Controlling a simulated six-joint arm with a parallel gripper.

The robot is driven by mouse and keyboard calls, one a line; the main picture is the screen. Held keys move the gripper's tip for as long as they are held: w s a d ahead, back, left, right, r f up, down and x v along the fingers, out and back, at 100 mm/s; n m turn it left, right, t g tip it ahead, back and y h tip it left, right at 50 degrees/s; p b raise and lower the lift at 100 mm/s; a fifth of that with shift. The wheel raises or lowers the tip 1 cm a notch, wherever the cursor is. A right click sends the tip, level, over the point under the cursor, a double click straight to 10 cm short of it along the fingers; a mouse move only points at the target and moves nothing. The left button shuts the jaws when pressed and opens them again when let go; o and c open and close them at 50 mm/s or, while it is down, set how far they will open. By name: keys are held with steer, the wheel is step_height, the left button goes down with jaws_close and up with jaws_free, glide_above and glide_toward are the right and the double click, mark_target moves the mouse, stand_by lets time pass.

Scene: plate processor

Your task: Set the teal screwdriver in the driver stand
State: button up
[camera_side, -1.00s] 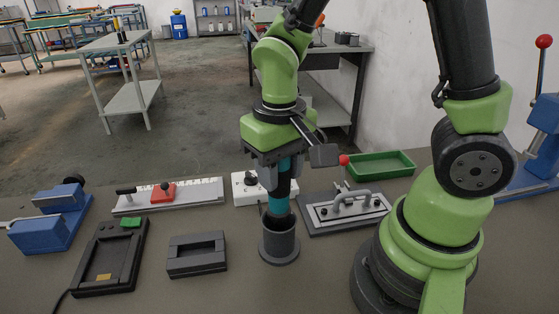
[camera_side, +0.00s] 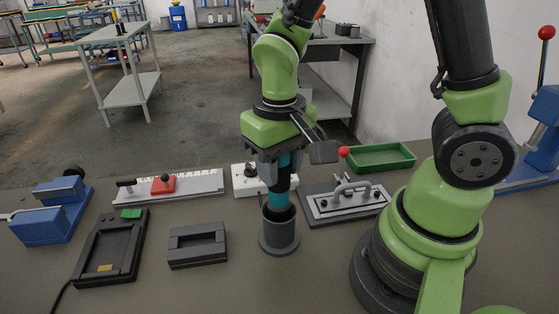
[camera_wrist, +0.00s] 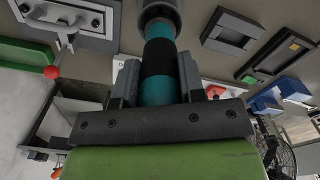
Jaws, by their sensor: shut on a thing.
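The teal screwdriver (camera_side: 279,200) has a teal handle with a black band and is upright. My gripper (camera_side: 280,180) is shut on its handle from above. The screwdriver's lower end is inside the mouth of the driver stand (camera_side: 279,238), a dark grey cup with a round base. In the wrist view the handle (camera_wrist: 158,92) lies between the two fingers of my gripper (camera_wrist: 158,80), and its far end reaches into the stand's grey rim (camera_wrist: 160,8). The tip inside the cup is hidden.
A dark grey block with a slot (camera_side: 198,245) and a black tray fixture (camera_side: 111,248) stand left of the stand. A toggle clamp plate (camera_side: 345,203) is to the right, with a green tray (camera_side: 380,157) behind. A white switch box (camera_side: 247,182) stands behind.

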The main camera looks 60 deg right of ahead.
steer(key=shift+f, duration=0.25)
steer(key=o, duration=1.6)
steer(key=shift+o, duration=0.2)
steer(key=shift+r, duration=0.1)
steer(key=shift+r, duration=3.9)
steer(key=s+d+r+t+y, duration=0.1)
steer(key=s+r+t+y, duration=0.1)
steer(key=s+r+t, duration=0.5)
steer(key=shift+s+r, duration=0.45)
steer(key=shift+r, duration=0.1)
